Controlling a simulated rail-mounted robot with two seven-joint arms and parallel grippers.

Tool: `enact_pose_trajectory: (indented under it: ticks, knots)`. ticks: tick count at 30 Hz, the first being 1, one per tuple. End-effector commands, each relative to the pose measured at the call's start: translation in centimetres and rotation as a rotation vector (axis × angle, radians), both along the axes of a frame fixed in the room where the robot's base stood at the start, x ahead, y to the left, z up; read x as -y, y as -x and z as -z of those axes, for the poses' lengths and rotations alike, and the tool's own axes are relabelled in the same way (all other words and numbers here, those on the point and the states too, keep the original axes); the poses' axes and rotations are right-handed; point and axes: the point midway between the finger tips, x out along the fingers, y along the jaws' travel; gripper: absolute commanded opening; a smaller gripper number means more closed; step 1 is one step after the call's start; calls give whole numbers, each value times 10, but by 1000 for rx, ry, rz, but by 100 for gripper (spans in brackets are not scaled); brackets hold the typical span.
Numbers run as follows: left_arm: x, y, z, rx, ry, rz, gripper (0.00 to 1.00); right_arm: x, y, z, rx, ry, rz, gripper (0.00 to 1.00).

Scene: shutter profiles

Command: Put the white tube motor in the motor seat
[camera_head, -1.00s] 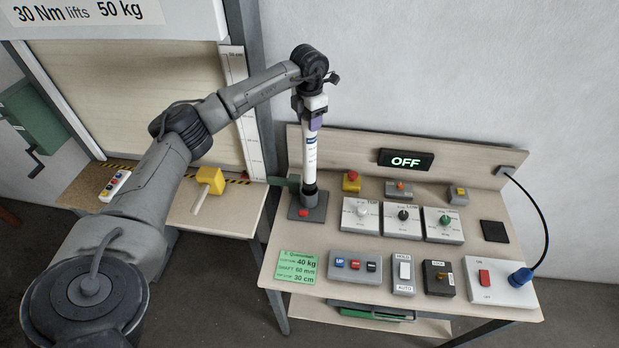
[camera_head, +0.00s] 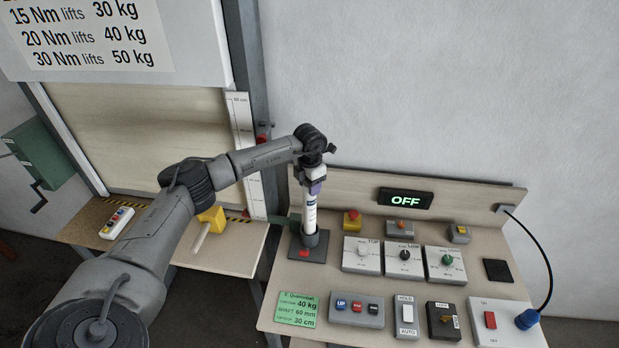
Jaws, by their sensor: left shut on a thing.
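The white tube motor (camera_head: 310,216) stands nearly upright, with a small blue label near its upper part. My left gripper (camera_head: 314,187) is shut on its upper end, beside a purple band. The motor seat (camera_head: 320,248) is a dark grey plate with a dark collar at the left of the bench. The tube's lower end is at this collar and appears to be inside it; the end itself is hidden. How deep it sits cannot be told. My right gripper is not in view.
A red piece (camera_head: 304,253) is at the seat's front. A green information card (camera_head: 297,308) lies in front. Switch boxes (camera_head: 404,259) fill the bench to the right. A backboard with an OFF display (camera_head: 405,198) stands behind. A yellow-headed mallet (camera_head: 211,220) lies on the left table.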

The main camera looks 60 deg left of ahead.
Motion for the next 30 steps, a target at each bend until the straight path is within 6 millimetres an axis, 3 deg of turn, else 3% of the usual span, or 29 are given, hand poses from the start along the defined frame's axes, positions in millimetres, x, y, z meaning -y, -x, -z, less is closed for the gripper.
enact_pose_trajectory:
  ticks: [13, 14, 21, 30]
  knots:
    - [-1, -1, 3, 5, 0, -1, 0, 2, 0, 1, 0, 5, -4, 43]
    - [0, 0, 5, 1, 0, 0, 48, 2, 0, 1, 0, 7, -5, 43]
    - [0, 0, 5, 1, 0, 0, 71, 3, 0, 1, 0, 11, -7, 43]
    - [0, 0, 1, 1, 0, 0, 71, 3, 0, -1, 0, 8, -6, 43]
